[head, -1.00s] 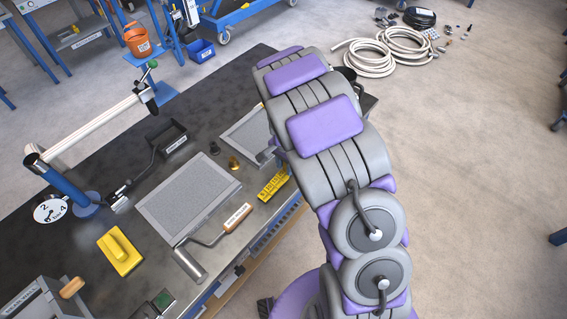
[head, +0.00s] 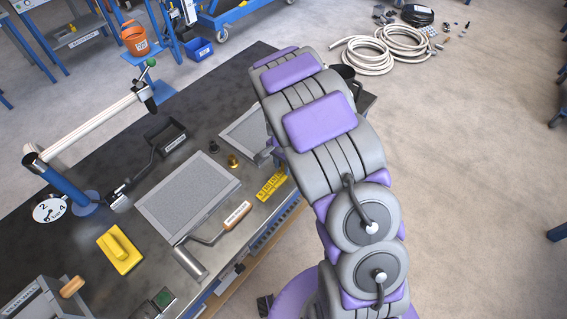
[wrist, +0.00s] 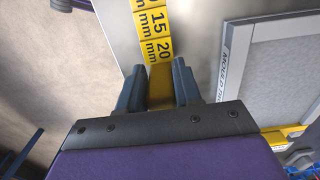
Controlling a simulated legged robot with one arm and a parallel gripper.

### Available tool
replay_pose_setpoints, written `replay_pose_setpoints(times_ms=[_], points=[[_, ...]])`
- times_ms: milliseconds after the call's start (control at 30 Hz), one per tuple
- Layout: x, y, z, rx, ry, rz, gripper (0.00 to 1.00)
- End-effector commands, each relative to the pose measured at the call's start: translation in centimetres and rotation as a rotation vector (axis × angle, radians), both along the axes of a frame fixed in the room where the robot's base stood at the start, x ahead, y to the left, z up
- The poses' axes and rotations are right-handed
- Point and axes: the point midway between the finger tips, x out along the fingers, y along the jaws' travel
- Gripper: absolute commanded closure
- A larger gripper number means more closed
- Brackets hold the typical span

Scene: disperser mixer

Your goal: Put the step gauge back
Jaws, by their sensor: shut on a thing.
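The step gauge (wrist: 155,35) is a stepped yellow piece with black mm markings, "15 mm" and "20 mm" readable in the wrist view. My gripper (wrist: 160,85) is shut on its narrow plain yellow end, one finger on each side. In the head view the step gauge (head: 270,187) shows near the front edge of the dark bench, beside the wooden-handled tool.
On the bench are a framed grey plate (head: 187,195), a second plate (head: 245,133), a wooden-handled tool (head: 236,214), a yellow float (head: 119,249), a brass piece (head: 233,161) and a black scoop (head: 165,137). Hoses (head: 385,50) lie on the floor.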

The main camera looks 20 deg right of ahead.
Motion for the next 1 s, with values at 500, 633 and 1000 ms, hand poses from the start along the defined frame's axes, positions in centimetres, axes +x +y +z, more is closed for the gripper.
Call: replay_pose_setpoints(times_ms=[500, 633, 1000], points=[[0.0, -0.1, -0.2, 0.001, -0.001, 0.000, 0.37], [0.0, 0.0, -0.2, 0.000, 0.000, 0.000, 0.37], [0.1, -0.1, 4.2, 0.000, -0.004, 0.000, 0.37]])
